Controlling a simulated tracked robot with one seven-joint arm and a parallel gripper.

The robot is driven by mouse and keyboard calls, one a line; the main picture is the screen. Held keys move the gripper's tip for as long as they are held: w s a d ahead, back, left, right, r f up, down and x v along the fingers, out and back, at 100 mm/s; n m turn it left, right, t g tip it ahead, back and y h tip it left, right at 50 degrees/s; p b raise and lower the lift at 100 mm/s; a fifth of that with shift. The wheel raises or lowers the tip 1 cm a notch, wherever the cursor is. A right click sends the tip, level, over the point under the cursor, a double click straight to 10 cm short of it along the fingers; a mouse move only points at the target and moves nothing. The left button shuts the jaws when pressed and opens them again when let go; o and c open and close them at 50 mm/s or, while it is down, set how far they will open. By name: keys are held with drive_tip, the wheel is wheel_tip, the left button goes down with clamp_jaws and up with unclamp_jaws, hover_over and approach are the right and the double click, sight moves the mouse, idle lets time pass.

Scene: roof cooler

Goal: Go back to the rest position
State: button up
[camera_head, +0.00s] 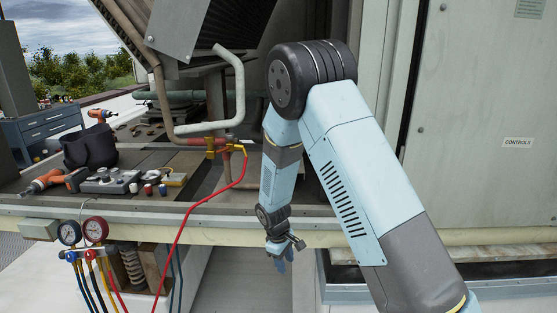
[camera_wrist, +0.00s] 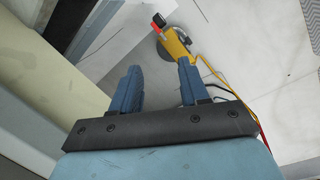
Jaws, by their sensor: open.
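My gripper (camera_head: 279,258) hangs at the end of my folded arm, in front of the ledge's front edge. In the wrist view my gripper (camera_wrist: 160,85) shows two blue fingers set apart with nothing between them. It points down toward a pale floor. A yellow tool with a red and black tip (camera_wrist: 174,42) is beyond the right finger, apart from it, with yellow and red lines running off to the right.
A red hose (camera_head: 205,198) runs from a brass fitting on the pipes (camera_head: 215,147) down past the ledge. Gauges (camera_head: 82,231) hang at lower left. A drill (camera_head: 52,181), a dark bag (camera_head: 90,148) and small parts lie on the ledge. A grey cabinet (camera_head: 480,130) stands at right.

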drive_tip(key=s+d+r+m+t+y, duration=0.15)
drive_tip(key=d+r, duration=0.25)
drive_tip(key=r, duration=0.5)
drive_tip(key=s+d+r+m, duration=0.2)
drive_tip(key=d+r, duration=0.2)
drive_tip(key=r, duration=0.5)
drive_tip(key=s+d+r+m+t, duration=0.15)
drive_tip(key=d+r, duration=0.25)
drive_tip(key=r, duration=0.4)
drive_tip(key=s+d+r+m+t, duration=0.1)
drive_tip(key=s+d+r+m, duration=0.2)
drive_tip(key=s+r, duration=0.4)
drive_tip(key=s+d+r+m+t, duration=0.1)
drive_tip(key=s+d+r+m, duration=0.2)
drive_tip(key=s, duration=1.1)
drive_tip(key=shift+s+d+r+m, duration=0.35)
drive_tip(key=shift+d+r, duration=1.35)
drive_tip(key=shift+r, duration=0.4)
drive_tip(key=shift+y, duration=0.25)
